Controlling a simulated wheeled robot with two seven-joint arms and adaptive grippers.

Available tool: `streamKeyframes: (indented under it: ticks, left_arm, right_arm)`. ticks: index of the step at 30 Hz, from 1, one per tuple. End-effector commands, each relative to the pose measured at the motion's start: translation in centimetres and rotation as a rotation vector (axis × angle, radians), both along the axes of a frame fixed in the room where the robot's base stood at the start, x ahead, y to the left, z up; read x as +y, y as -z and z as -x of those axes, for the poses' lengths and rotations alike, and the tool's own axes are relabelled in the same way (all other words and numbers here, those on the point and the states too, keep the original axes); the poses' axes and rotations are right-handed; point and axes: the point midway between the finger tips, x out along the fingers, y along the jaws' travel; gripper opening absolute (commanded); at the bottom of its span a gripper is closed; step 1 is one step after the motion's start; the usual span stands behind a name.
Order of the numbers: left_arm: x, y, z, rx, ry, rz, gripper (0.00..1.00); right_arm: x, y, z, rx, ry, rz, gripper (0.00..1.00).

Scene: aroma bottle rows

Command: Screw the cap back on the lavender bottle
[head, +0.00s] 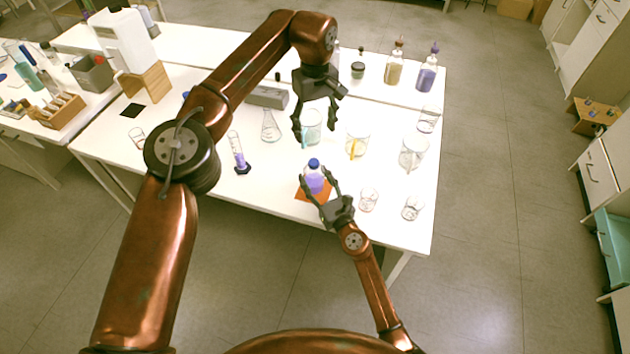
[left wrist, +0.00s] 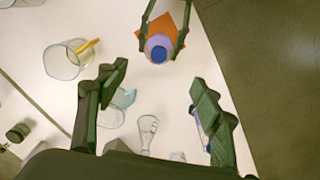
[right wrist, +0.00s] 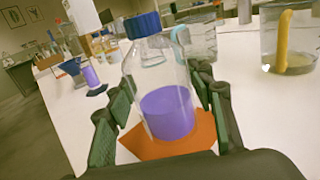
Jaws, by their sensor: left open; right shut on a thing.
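The clear bottle with lavender-purple liquid (head: 314,182) stands upright on an orange mat (right wrist: 140,146) near the table's front edge. A blue cap (right wrist: 143,25) sits on its mouth; how tight it is I cannot tell. The cap also shows from above in the left wrist view (left wrist: 159,54). My right gripper (head: 318,184) is shut around the bottle's body, one finger on each side. My left gripper (head: 315,126) is open and empty, above the table behind the bottle and higher than the cap. In the left wrist view (left wrist: 157,82) nothing is between its fingers.
Around the bottle stand a beaker with a yellow handle (head: 357,145), a beaker with a teal handle (head: 311,128), a flask (head: 270,128), a purple-filled cylinder (head: 238,155) and small glass beakers (head: 368,200). Dropper bottles (head: 427,76) stand at the back.

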Motion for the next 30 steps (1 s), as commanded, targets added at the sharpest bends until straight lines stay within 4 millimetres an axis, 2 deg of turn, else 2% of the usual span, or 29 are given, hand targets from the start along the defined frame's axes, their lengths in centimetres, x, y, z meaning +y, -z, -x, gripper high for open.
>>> streamKeyframes:
  ticks: [1,6,9,14,22,23,30]
  left_arm:
    - [-0.1,-1.1,0.0,-0.001,-0.001,0.000,0.60]
    - [-0.1,-4.2,0.0,-0.002,-0.001,0.001,0.60]
    - [-0.1,-5.3,0.0,0.000,0.000,0.000,0.60]
    - [0.0,-6.1,0.1,0.001,0.001,0.000,0.60]
    - [0.0,-6.2,0.1,0.001,0.001,0.000,0.60]
    - [0.0,-6.2,0.1,0.001,0.001,0.000,0.60]
    - [0.0,-6.3,0.1,0.001,0.001,0.000,0.60]
  right_arm:
    - [-0.1,1.3,0.2,0.017,-0.001,0.011,0.00]
    - [-0.1,1.3,0.2,0.017,-0.002,0.011,0.00]
    - [-0.1,1.3,0.2,0.017,-0.002,0.011,0.00]
    - [-0.1,1.3,0.2,0.017,-0.002,0.011,0.00]
    - [-0.1,1.3,0.2,0.017,-0.002,0.011,0.00]
    - [-0.1,1.3,0.2,0.017,-0.002,0.011,0.49]
    - [0.0,0.8,0.1,0.011,-0.001,0.007,0.66]
